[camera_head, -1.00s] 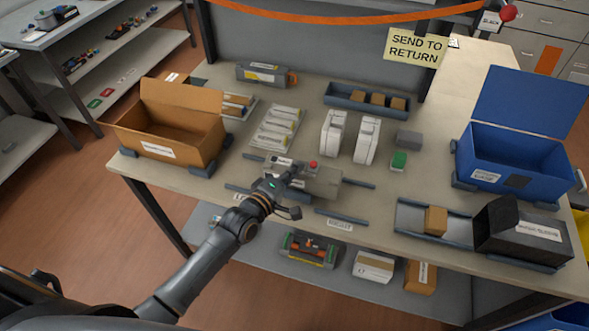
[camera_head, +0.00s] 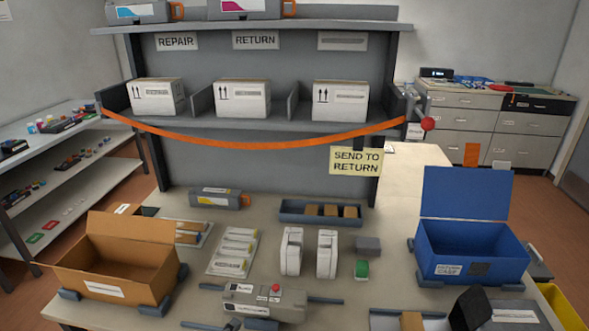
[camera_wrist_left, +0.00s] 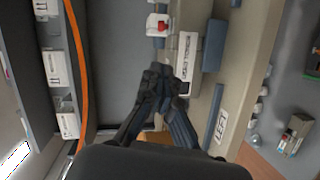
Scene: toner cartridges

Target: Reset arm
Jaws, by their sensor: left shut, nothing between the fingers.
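My left gripper (camera_wrist_left: 165,85) shows in the left wrist view with its dark fingers together and nothing between them. In the wrist view the red button (camera_wrist_left: 157,24) and a white label (camera_wrist_left: 186,55) lie beyond and beside the fingertips. I cannot tell whether the gripper touches the device. My right gripper is not in view.
An open cardboard box (camera_head: 118,262) stands left on the table, an open blue case (camera_head: 470,245) right. White cartridges (camera_head: 291,251) and a blue-grey tray (camera_head: 320,213) lie behind the device. An orange strap (camera_head: 250,147) hangs across the shelf holding white boxes (camera_head: 243,99).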

